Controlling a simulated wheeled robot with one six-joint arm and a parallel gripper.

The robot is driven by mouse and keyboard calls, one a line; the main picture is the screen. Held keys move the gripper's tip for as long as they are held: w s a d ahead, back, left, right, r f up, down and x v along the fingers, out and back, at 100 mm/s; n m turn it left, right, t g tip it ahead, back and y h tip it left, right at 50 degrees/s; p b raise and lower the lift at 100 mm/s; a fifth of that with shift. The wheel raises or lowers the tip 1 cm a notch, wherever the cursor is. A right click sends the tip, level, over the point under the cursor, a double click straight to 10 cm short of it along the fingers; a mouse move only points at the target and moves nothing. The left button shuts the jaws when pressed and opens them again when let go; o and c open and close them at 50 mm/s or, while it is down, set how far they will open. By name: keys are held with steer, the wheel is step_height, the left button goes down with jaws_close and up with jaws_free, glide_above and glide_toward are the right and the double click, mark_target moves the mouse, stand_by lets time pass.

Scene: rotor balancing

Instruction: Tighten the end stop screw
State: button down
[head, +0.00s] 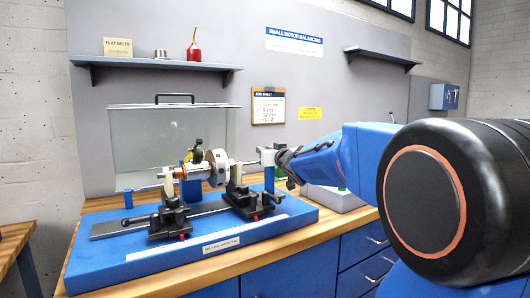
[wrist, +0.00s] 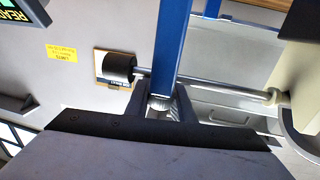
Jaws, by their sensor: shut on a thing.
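The end stop is a blue post (wrist: 172,50) with a thin steel rod (wrist: 240,90) across it and a black knob (wrist: 118,67) on the rod's left end in the wrist view. My gripper (wrist: 160,108) has its two dark fingers on either side of a small silvery ribbed piece, which looks like the end stop screw (wrist: 160,102), at the post's near end. The fingers partly hide it. In the head view, my gripper (head: 281,157) reaches in from the right to the end stop post (head: 269,180), beside the right end of the rotor shaft. How tight the screw is cannot be seen.
The rotor (head: 217,167) rests on two black supports on a blue base (head: 110,262). A clear guard (head: 135,135) with a black handle stands behind it. A shelf (head: 150,64) is on the wall above. A grey box (head: 335,200) sits right of the base.

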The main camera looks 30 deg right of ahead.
stand_by(0.3)
steer(key=c, duration=1.5)
jaws_free()
steer(key=shift+c, duration=0.2)
steer(key=s+a, duration=0.2)
steer(key=s, duration=1.5)
steer(key=shift+s, duration=0.15)
